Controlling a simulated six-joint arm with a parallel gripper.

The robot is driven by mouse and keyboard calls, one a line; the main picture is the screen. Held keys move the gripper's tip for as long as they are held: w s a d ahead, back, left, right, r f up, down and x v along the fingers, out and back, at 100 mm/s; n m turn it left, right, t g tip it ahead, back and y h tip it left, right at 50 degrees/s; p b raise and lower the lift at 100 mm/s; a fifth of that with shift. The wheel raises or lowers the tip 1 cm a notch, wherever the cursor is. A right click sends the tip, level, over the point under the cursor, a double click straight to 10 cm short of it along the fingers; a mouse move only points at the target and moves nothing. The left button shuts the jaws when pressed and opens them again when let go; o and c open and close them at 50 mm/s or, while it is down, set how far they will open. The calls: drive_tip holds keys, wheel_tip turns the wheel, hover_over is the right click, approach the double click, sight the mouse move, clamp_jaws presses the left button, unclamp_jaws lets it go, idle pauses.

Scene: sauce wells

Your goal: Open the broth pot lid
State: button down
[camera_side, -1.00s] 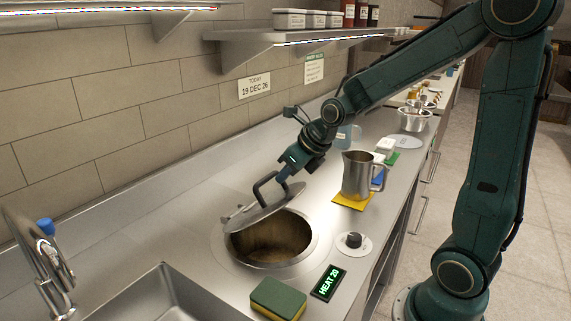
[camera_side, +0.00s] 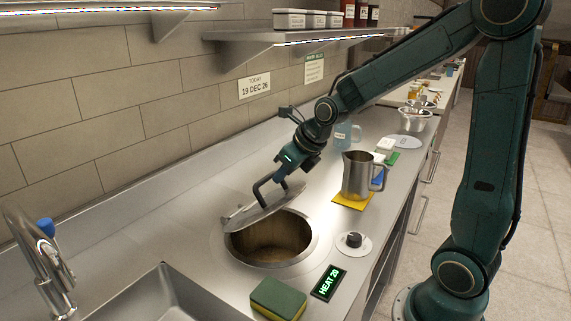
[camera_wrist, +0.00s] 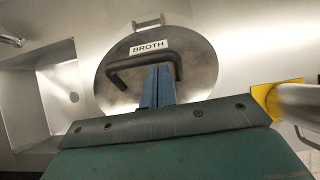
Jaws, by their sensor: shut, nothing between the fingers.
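The broth pot (camera_side: 270,246) is sunk in the counter, and its dark inside shows in the side view. Its round steel lid (camera_side: 240,217) is tilted up on the hinge at the back left, partly open. The lid (camera_wrist: 205,75) also shows in the wrist view with its BROTH label and dark bar handle (camera_wrist: 125,63). My gripper (camera_side: 279,185) is shut with nothing between the fingers. In the wrist view its fingertips (camera_wrist: 158,70) are at the handle, overlapping the space under the bar. I cannot tell whether they touch it.
A steel pitcher (camera_side: 357,174) stands on a yellow mat right of the pot. A heat knob (camera_side: 354,241), a HEAT 20 display (camera_side: 328,283) and a sponge (camera_side: 278,298) lie in front. A sink (camera_side: 165,300) and tap (camera_side: 35,250) are at left.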

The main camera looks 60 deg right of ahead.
drive_tip(key=shift+w+r+g, duration=0.8)
drive_tip(key=shift+w+r, duration=0.1)
drive_tip(key=shift+w, duration=0.25)
drive_tip(key=w+r+g, duration=0.3)
drive_tip(key=w+g, duration=0.3)
drive_tip(key=w, duration=1)
drive_tip(key=shift+w+r, duration=0.2)
drive_tip(key=shift+w, duration=0.15)
idle(0.4)
drive_tip(key=shift+s, duration=0.2)
idle(0.5)
